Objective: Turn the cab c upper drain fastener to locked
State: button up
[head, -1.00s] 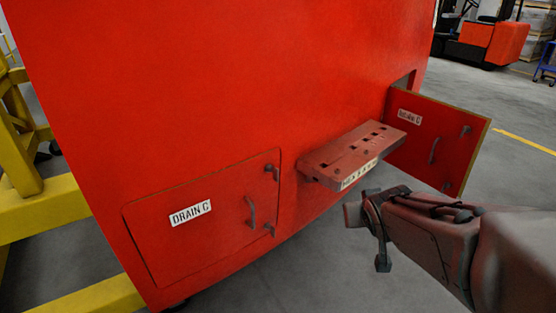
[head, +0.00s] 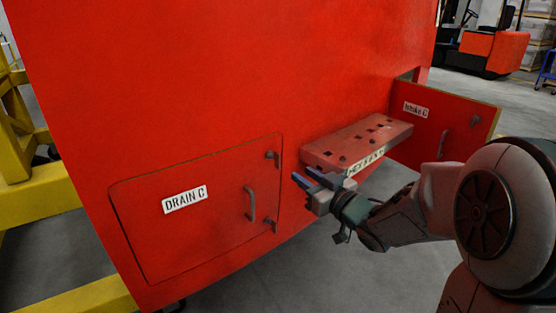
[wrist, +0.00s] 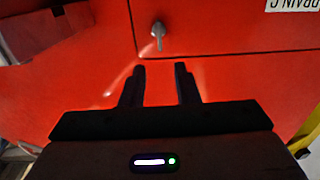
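The red cab panel carries a closed door labelled DRAIN C (head: 185,200). Its upper fastener (head: 272,156), a small grey piece, sits near the door's top right corner; the lower fastener (head: 270,227) is below. In the wrist view, which is upside down, the upper fastener (wrist: 158,33) shows a round head with a short lever pointing down the picture towards the door seam. My gripper (head: 308,180) is right of the upper fastener and slightly lower in the head view, apart from it. Its fingers (wrist: 159,84) are parted and empty, with the fastener ahead of the gap.
A red shelf (head: 350,145) with several dark holes juts from the panel above my gripper. The Intake C door (head: 455,125) stands open at right. A grey handle (head: 250,203) is on the drain door. Yellow framework (head: 35,200) stands at left.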

aim_at(278, 168)
jog(key=x, duration=1.2)
jog(key=shift+d+b, duration=0.1)
jog(key=shift+b, duration=0.2)
grip_shut()
